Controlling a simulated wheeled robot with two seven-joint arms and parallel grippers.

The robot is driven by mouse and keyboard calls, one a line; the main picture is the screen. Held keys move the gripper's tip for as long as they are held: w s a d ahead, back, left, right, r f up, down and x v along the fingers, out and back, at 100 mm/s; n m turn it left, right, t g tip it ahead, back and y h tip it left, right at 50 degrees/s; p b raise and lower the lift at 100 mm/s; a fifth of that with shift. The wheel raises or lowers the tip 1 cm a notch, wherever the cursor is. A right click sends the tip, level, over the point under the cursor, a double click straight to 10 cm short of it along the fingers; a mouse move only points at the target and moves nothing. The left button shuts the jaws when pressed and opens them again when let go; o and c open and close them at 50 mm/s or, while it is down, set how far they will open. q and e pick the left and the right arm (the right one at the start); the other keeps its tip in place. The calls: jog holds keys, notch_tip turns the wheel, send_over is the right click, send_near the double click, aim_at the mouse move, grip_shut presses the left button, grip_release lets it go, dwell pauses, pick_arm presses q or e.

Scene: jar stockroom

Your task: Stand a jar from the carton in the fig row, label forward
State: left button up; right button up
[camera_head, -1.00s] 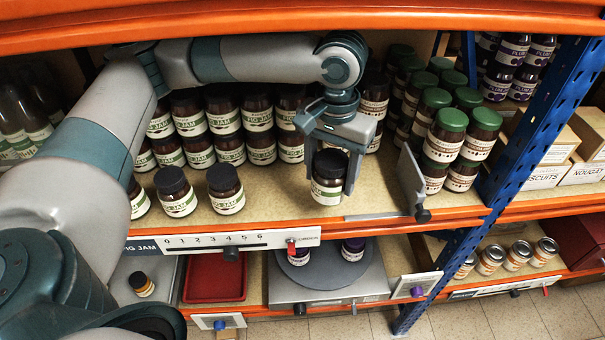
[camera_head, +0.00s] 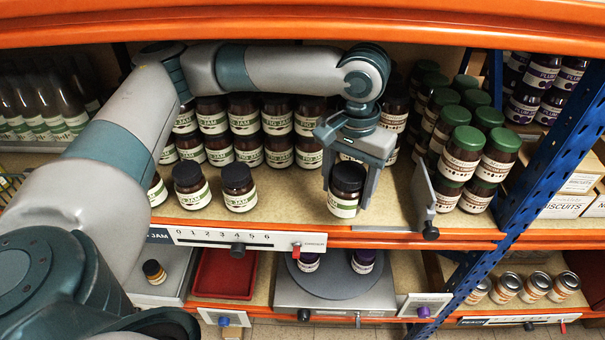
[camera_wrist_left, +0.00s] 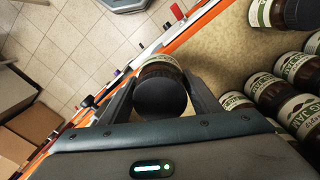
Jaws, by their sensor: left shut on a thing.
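My left gripper (camera_head: 352,188) is shut on a dark-lidded jar (camera_head: 344,205) near the front of the fig shelf (camera_head: 290,205). The jar is upright, with its cream label partly facing the front edge. In the left wrist view the same jar (camera_wrist_left: 160,92) sits between the two fingers, lid toward the camera. Whether it touches the shelf I cannot tell. The carton is not identifiable. My right gripper does not show.
A grey divider (camera_head: 423,195) stands right of the held jar. Beyond it are green-lidded jars (camera_head: 461,152), then a blue upright (camera_head: 545,140). An orange shelf lip (camera_head: 430,238) runs along the front. Below are a red tray (camera_head: 224,274) and a round turntable (camera_head: 335,275).

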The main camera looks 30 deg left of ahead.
pick_arm(q)
jog(key=shift+r, duration=0.1)
jog(key=shift+w+a+m+p, duration=0.15)
jog(key=shift+a+m+p, duration=0.2)
jog(key=shift+m+p, duration=0.3)
jog(key=a+m+p, duration=0.3)
jog(key=a+f+m+p, duration=0.1)
jog(key=a+m+p, duration=0.1)
jog(key=a+m, duration=0.1)
jog(key=a+f+m+p, duration=0.1)
jog(key=a+m+p, duration=0.2)
jog(key=shift+f+p, duration=0.2)
jog(key=shift+p, duration=0.15)
jog(key=shift+a+f+m, duration=0.3)
jog(key=shift+a+m, duration=0.25)
jog(key=shift+m, duration=0.1)
jog(key=shift+f, duration=0.2)
